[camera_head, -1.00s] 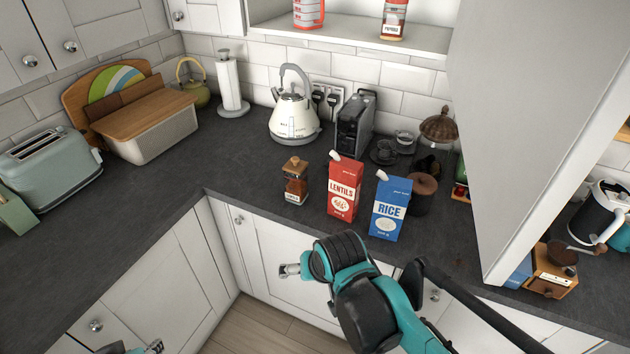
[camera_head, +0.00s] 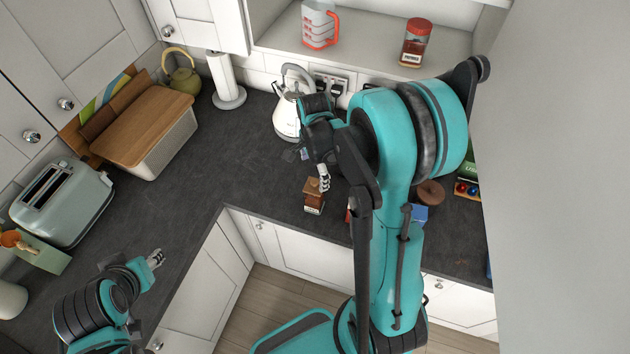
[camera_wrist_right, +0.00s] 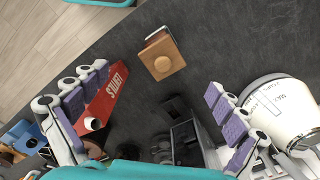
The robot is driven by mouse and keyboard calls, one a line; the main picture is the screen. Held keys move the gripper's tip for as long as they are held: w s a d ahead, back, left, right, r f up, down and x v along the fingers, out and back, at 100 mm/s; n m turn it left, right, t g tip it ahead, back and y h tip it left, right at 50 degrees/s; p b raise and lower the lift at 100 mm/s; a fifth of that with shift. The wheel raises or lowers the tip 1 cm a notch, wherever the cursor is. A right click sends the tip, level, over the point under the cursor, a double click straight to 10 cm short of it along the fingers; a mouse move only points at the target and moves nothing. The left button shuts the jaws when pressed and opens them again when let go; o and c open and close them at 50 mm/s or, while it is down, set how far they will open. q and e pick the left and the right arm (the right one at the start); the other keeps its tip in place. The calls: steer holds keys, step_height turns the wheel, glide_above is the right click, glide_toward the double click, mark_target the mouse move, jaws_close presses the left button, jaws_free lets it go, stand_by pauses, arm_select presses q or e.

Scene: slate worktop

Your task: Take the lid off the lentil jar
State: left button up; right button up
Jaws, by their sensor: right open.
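The lentil jar (camera_head: 314,197) is a small square jar with reddish contents and a wooden lid (camera_head: 312,184). It stands upright on the worktop with its lid on. In the right wrist view I look down on the square wooden lid (camera_wrist_right: 163,58) with its knob. My right gripper (camera_head: 324,178) is above and beside the jar. In the right wrist view its purple-padded fingers (camera_wrist_right: 157,82) are spread wide, with the lid between and beyond them, untouched. My left gripper (camera_head: 156,259) is at the lower left, far from the jar; its opening is unclear.
The red lentils carton (camera_wrist_right: 106,97) stands close to the jar, near one right finger. The white kettle (camera_head: 287,118) is near the other. My right arm hides most of the blue rice carton (camera_head: 420,214). The worktop (camera_head: 240,160) left of the jar is clear.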

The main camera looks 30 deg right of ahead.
mark_target(315, 182)
steer(key=f, duration=0.6)
steer(key=shift+w+d+f, duration=0.25)
steer(key=shift+w+f, duration=0.05)
steer(key=shift+s+a+r, duration=0.1)
steer(key=shift+s, duration=0.1)
steer(key=c, duration=1.5)
